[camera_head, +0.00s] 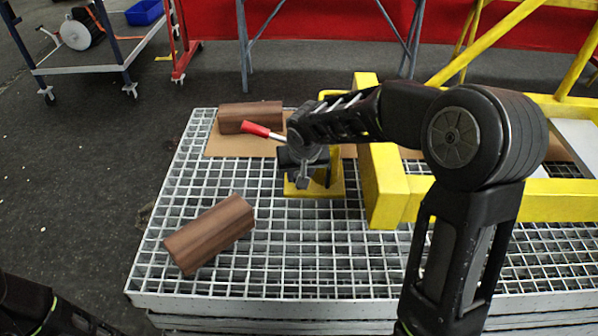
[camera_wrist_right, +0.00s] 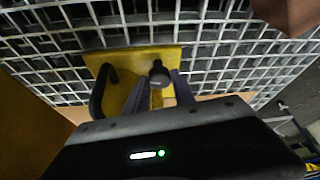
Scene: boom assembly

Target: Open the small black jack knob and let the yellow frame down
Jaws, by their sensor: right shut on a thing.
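The yellow frame (camera_head: 385,190) stands at the right on the grating, its left end beside the jack. The jack has a yellow base plate (camera_head: 318,190), a dark body and a red-tipped lever (camera_head: 262,131) pointing left. My right gripper (camera_head: 304,178) is over the jack and hides much of it. In the right wrist view the small black jack knob (camera_wrist_right: 158,76) sits between my right fingers (camera_wrist_right: 157,92), which are shut on it. A curved black handle (camera_wrist_right: 100,92) stands left of the knob there. My left arm shows only at the lower left, without its gripper.
Two brown wooden blocks lie on the grating (camera_head: 290,258): one behind the jack (camera_head: 250,116), one to the front left (camera_head: 208,233). A flat brown sheet (camera_head: 230,146) lies beneath the rear one. The grating is clear in front of the jack.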

